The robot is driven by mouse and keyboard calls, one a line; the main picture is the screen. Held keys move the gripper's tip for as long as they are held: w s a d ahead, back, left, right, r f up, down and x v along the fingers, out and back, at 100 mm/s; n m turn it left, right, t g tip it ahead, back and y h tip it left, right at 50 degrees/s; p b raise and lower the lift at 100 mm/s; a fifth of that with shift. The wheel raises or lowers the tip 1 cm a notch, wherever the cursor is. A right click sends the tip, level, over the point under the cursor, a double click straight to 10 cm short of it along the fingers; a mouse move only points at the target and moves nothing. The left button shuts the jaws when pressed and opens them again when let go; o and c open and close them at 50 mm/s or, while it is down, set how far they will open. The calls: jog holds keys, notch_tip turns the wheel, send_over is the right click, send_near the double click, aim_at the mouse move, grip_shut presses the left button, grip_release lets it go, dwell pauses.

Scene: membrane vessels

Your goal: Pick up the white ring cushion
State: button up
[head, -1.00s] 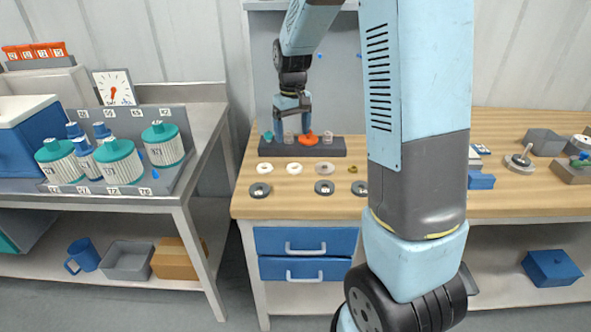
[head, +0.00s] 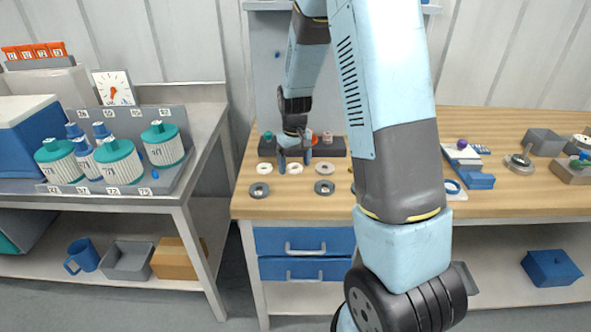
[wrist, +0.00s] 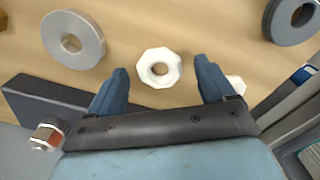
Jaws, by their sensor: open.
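A white ring (head: 294,173) lies flat on the wooden bench. In the wrist view this white ring (wrist: 147,68) looks faceted, with a round hole, and sits between my fingertips. A second white ring (head: 256,169) lies to its left; in the wrist view it is mostly hidden behind the right finger. My gripper (head: 295,166) is open and empty, pointing down over the first ring. In the wrist view my gripper (wrist: 161,66) has one finger on each side of it, and no contact shows.
A light grey ring (wrist: 51,40) and a dark grey ring (wrist: 270,22) lie nearby. Another dark ring (head: 324,193) is at the front. A dark rack (head: 267,152) stands behind the rings. Blue drawers (head: 300,241) are below the bench edge.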

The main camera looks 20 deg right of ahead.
jog(key=shift+f, duration=0.2)
jog(key=c, duration=1.1)
jog(key=shift+r, duration=0.1)
